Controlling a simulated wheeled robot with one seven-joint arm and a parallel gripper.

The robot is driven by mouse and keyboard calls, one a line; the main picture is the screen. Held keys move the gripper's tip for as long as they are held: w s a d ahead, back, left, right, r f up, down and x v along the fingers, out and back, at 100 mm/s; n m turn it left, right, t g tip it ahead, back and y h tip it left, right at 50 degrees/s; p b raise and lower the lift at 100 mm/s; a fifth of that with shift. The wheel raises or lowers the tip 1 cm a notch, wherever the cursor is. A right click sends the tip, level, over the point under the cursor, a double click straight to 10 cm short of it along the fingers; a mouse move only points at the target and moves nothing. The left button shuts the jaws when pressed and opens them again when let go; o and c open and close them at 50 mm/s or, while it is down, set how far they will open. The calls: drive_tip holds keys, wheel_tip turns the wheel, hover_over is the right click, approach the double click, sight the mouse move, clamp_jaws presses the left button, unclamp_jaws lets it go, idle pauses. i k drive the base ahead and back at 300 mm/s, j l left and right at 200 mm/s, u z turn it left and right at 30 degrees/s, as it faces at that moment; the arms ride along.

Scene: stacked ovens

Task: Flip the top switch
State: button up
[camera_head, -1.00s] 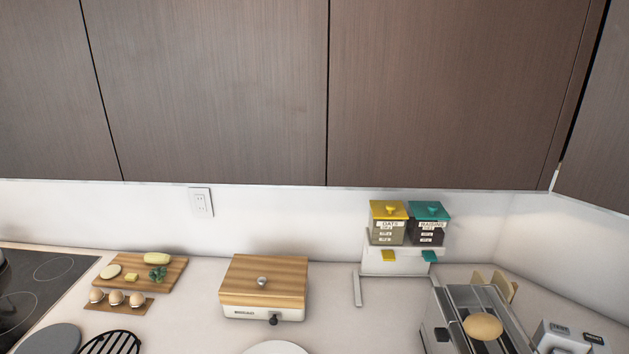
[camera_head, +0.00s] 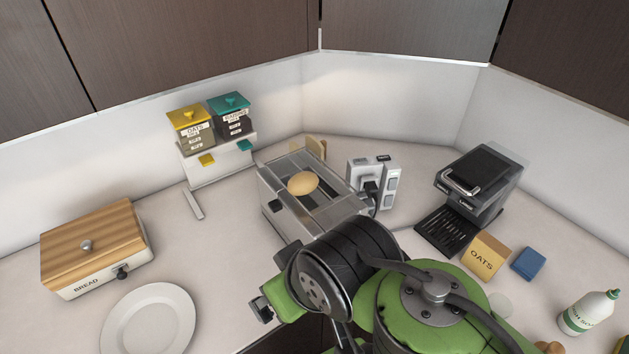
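A white power block (camera_head: 374,180) stands on the counter behind and right of the toaster. A black plug sits in its front, and grey switches (camera_head: 391,186) run one above another down its right side. The top switch is small in this view and I cannot tell which way it is set. My green and black arm is low in the middle of the picture, in front of the toaster. Its left end, which appears to be my gripper (camera_head: 264,305), is near the counter's front edge, well apart from the power block. Its fingers are not clear.
The metal toaster (camera_head: 340,203) with a bun on top stands left of the power block. A bread box (camera_head: 97,243) and plate (camera_head: 150,320) are left.

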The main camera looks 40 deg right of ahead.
sight(392, 182)
drive_tip(key=z, duration=1.6)
